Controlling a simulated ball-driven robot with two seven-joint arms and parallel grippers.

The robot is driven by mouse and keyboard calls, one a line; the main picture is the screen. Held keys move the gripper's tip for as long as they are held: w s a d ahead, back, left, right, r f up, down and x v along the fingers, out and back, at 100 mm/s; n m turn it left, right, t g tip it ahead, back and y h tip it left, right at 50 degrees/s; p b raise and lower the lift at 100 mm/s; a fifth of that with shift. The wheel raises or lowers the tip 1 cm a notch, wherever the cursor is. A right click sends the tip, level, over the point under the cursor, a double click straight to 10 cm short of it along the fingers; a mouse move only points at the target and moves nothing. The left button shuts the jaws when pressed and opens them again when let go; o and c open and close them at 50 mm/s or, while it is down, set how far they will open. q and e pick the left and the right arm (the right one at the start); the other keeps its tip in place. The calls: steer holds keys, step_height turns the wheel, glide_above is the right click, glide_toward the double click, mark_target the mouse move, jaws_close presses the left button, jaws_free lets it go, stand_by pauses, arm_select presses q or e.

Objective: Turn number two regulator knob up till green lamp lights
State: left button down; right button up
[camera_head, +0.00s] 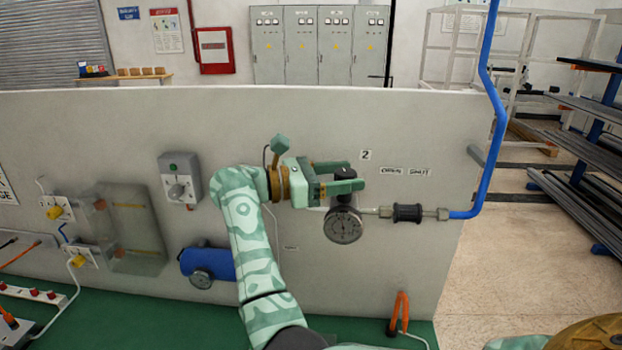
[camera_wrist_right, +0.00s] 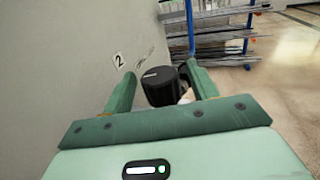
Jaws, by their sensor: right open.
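The number two regulator has a black knob (camera_head: 345,200) above a round gauge (camera_head: 343,225), on a line by the "2" label (camera_head: 366,155). My right gripper (camera_head: 352,176) is open at the knob. In the right wrist view the black knob (camera_wrist_right: 160,86) with a pale mark on top stands between the spread fingers of my right gripper (camera_wrist_right: 160,74). Whether a finger touches it I cannot tell. A grey box (camera_head: 180,180) on the panel to the left bears a small green spot (camera_head: 173,167); whether it is lit I cannot tell. My left gripper is not in view.
A black fitting (camera_head: 408,213) and a blue pipe (camera_head: 487,170) continue right of the regulator. "OPEN" and "SHUT" labels (camera_head: 405,172) are above them. A blue cylinder (camera_head: 208,264) is on the panel at left. Orange-handled pliers (camera_head: 400,308) stand below.

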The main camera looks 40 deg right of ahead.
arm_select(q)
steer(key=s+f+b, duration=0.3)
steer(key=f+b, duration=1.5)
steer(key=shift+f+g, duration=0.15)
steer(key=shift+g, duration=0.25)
arm_select(e)
steer(key=v, duration=1.5)
steer(key=shift+w+a, duration=0.2)
steer(key=shift+a, duration=0.05)
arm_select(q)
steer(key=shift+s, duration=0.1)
arm_select(e)
steer(key=shift+f, duration=0.1)
